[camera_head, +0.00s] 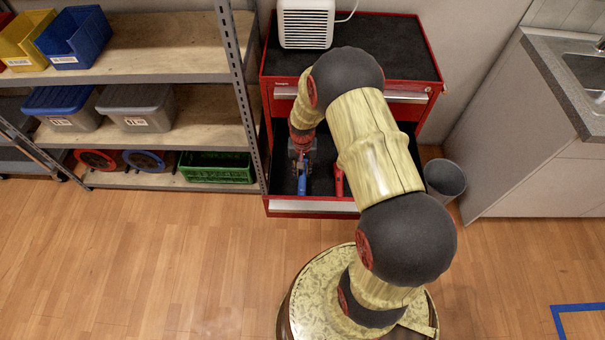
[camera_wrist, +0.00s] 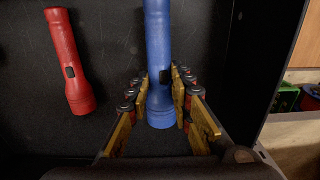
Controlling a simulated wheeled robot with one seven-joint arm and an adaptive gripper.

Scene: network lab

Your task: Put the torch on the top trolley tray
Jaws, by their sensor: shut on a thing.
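A blue torch (camera_wrist: 159,60) lies in the open drawer (camera_wrist: 110,60) of the red tool trolley (camera_head: 300,204). In the head view the blue torch (camera_head: 302,184) shows just below my gripper (camera_head: 302,165). A red torch (camera_wrist: 70,62) lies in the same drawer, to the left of the blue one in the wrist view. In the head view the red torch (camera_head: 339,182) is partly hidden by my arm. The trolley's dark top tray (camera_head: 385,45) has a red rim.
A white box-shaped device (camera_head: 306,24) stands on the left part of the trolley top; the right part is bare. A metal shelf (camera_head: 160,45) with bins stands close on the left. A grey bin (camera_head: 445,178) and a sink counter (camera_head: 560,85) are on the right.

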